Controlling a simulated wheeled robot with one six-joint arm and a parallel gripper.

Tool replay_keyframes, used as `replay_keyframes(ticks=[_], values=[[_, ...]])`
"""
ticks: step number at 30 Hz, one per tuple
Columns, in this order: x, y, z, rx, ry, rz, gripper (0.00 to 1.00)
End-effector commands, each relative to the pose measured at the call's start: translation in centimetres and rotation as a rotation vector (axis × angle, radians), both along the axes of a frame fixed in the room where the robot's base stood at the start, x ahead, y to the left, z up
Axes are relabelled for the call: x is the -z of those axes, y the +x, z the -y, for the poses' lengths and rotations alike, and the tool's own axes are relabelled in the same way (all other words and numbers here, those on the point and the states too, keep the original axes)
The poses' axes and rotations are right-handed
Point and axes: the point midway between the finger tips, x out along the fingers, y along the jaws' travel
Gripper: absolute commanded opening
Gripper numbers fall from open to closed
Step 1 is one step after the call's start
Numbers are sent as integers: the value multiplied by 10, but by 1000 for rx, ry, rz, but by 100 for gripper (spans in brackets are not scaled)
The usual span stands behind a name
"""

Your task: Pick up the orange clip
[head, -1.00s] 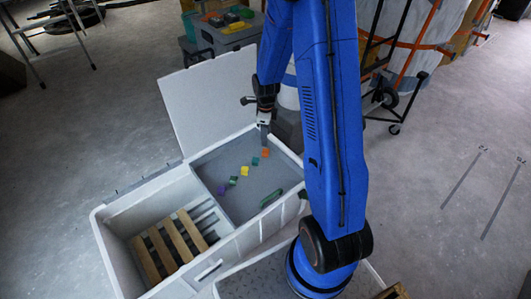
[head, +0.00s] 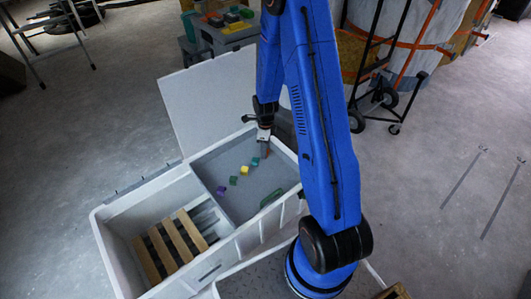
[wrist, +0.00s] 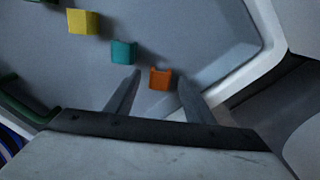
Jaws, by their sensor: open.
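The orange clip (wrist: 160,78) lies on the grey panel (head: 238,202) in the right compartment of the white bin. In the wrist view it is between my two fingertips, with a gap on each side. My gripper (head: 266,153) is open, low over the far right part of the panel, and holds nothing. In the head view my gripper hides most or all of the orange clip. I cannot tell exactly how high the fingertips are above the panel.
Yellow (head: 244,170), green (head: 234,180) and purple (head: 221,190) clips continue the row. A green handle (head: 271,197) is on the panel. The bin's wall (wrist: 265,70) is close on the right.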

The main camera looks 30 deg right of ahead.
Motion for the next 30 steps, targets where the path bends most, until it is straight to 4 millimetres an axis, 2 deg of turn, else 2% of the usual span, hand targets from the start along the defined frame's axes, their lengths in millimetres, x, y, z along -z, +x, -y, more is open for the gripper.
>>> replay_keyframes(ticks=[5, 9, 10, 22, 26, 30], values=[[0, 0, 0, 0, 0, 0, 48], [0, 0, 0, 0, 0, 0, 15], [0, 0, 0, 0, 0, 0, 10], [-5, 0, 0, 0, 0, 1, 10], [-19, 1, 0, 0, 0, 2, 10], [-43, 1, 0, 0, -1, 4, 10]])
